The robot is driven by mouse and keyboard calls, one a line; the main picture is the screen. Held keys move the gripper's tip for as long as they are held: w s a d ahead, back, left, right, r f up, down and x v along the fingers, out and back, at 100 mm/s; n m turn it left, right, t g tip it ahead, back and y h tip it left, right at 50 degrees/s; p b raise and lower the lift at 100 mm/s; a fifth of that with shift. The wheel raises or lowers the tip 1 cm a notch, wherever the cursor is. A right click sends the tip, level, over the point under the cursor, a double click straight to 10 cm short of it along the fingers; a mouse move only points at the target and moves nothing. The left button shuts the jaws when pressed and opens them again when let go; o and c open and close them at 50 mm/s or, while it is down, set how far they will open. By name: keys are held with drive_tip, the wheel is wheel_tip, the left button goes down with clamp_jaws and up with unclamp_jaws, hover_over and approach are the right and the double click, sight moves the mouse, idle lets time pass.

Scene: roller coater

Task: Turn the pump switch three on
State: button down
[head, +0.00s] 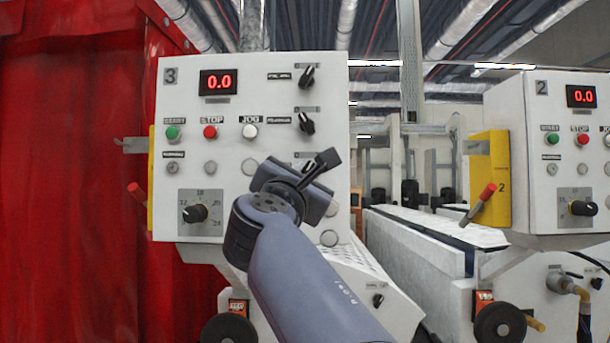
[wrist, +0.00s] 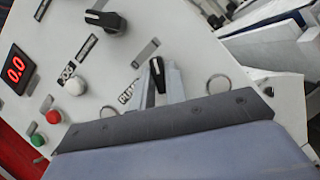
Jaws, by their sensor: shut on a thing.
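The control panel marked 3 (head: 265,185) faces me in the head view. The pump switch three (wrist: 157,72) is a black rotary knob with a pale pointer line, in the middle of the wrist view. My gripper (head: 320,166) is at the right side of the panel. In the wrist view the pale fingers of my gripper (wrist: 159,84) are shut on this knob, one on each side. Its label beside the fingers is partly covered. In the head view my gripper hides most of the knob.
Two more black knobs, the upper (head: 307,76) and the middle one (head: 306,123), sit above my gripper. A green button (head: 172,132), red button (head: 210,132) and white button (head: 250,131) are left. Panel 2 (head: 550,150) stands right; a red curtain (head: 70,180) hangs left.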

idle(0.3)
drive_tip(key=c, duration=1.4)
unclamp_jaws()
drive_tip(key=shift+c, duration=0.2)
drive_tip(key=b+v, duration=0.4)
drive_tip(key=v, duration=0.7)
drive_tip(key=shift+w, duration=0.2)
